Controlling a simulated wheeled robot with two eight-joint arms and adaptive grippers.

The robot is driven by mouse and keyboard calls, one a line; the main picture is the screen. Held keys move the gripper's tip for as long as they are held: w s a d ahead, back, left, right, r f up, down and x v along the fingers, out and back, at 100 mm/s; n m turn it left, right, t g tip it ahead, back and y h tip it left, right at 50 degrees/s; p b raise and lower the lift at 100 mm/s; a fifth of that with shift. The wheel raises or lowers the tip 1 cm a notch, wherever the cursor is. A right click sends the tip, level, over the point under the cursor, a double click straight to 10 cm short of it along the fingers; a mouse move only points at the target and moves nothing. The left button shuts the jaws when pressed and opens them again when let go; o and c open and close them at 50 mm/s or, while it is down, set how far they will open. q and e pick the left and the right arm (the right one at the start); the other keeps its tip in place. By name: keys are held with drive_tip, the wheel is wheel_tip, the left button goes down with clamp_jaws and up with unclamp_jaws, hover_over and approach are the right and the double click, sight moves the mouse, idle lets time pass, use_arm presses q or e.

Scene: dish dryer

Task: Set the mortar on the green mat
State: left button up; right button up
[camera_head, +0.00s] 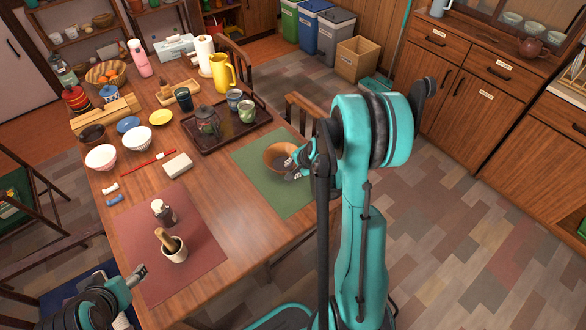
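The green mat (259,178) lies at the table's right edge. A brown bowl (272,160) is on or just above it. My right gripper (293,170) is at the bowl's right rim; the arm partly hides its fingers, so I cannot tell whether they grip the rim. A white mortar-like cup (175,254) with a wooden pestle (166,239) stands on the red mat (195,233). I cannot tell for sure which vessel is the task's mortar. My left gripper (140,274) is near the red mat's lower left edge, apart from the cup; its finger opening is unclear.
A brown grinder-like item (163,211) stands behind the white cup. A dark tray (216,137) with a teapot (207,121) and cups lies behind the green mat. Bowls (101,157) and small items fill the table's left side. A chair (307,108) stands near the right edge.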

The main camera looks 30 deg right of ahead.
drive_tip(key=shift+r, duration=0.1)
drive_tip(key=shift+s+r+p, duration=0.1)
drive_tip(key=shift+r+p, duration=0.2)
drive_tip(key=p+v, duration=0.5)
drive_tip(key=v, duration=0.6)
drive_tip(key=s+a+r+n, duration=0.5)
drive_tip(key=a+r+n, duration=0.1)
drive_tip(key=a+n, duration=0.2)
drive_tip(key=s+a+r+n+t, duration=0.1)
drive_tip(key=s+a+r+n, duration=0.5)
drive_tip(key=a+n, duration=0.3)
drive_tip(key=shift+s+a+r, duration=0.3)
drive_tip(key=shift+a+r, duration=0.5)
drive_tip(key=shift+a, duration=0.3)
